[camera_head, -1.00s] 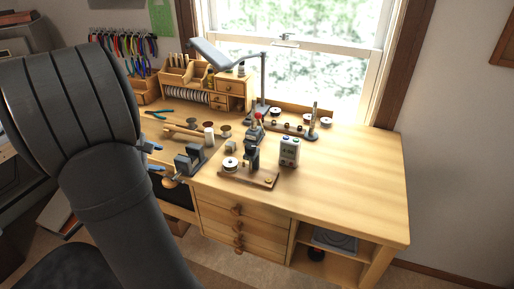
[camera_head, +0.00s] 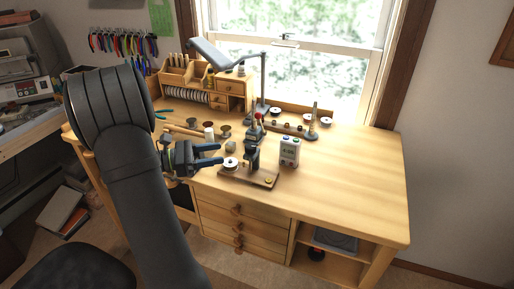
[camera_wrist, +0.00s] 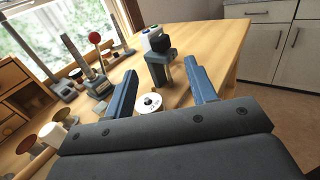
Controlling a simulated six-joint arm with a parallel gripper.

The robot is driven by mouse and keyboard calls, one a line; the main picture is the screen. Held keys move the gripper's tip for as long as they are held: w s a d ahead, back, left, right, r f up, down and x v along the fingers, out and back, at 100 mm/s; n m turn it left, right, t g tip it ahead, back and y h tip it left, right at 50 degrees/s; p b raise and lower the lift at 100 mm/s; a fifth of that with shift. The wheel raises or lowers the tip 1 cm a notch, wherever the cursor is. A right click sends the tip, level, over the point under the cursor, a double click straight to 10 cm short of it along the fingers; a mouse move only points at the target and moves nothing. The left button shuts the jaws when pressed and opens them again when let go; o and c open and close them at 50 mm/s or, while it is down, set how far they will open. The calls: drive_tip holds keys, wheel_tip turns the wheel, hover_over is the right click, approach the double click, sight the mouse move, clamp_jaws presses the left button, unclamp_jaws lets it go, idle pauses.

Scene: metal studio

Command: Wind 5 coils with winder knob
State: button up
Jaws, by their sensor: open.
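The winder (camera_head: 252,158) is a dark upright block on a small wooden base near the desk's front. A white spool (camera_head: 231,163) sits at its left side. In the wrist view, the winder (camera_wrist: 158,72) has a round black part on top, and the white spool (camera_wrist: 148,104) lies between my fingers. I cannot tell for sure which part is the knob. My gripper (camera_head: 222,153) is open and empty, left of the winder, its blue fingers pointing right toward it. A white counter box (camera_head: 290,151) with a small display stands right of the winder; its digits are too small to read.
A red-topped lever (camera_head: 258,116) and a lamp post (camera_head: 263,85) stand behind the winder. Wooden spools (camera_head: 224,131) and a white cylinder (camera_head: 209,133) lie behind my gripper. The right side of the desk (camera_head: 350,175) is clear.

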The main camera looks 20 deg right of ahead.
sight(256, 149)
drive_tip(key=d, duration=0.4)
drive_tip(key=s+d, duration=0.1)
drive_tip(key=d, duration=0.3)
drive_tip(key=s+d, duration=0.1)
drive_tip(key=d, duration=0.4)
drive_tip(key=shift+s, duration=0.15)
drive_tip(key=shift+c, duration=0.4)
drive_tip(key=c, duration=0.9)
drive_tip(key=shift+m+g, duration=0.4)
drive_tip(key=shift+s+a+m+g+y, duration=0.15)
drive_tip(key=shift+m+g+y, duration=0.6)
drive_tip(key=shift+g, duration=0.5)
drive_tip(key=shift+s+m+g+y, duration=0.1)
drive_tip(key=shift+m+g+y, duration=0.5)
drive_tip(key=shift+m+g, duration=0.55)
drive_tip(key=shift+s+a+m+g+y, duration=0.15)
drive_tip(key=shift+m+g+y, duration=0.55)
drive_tip(key=shift+g, duration=0.7)
drive_tip(key=shift+d, duration=0.1)
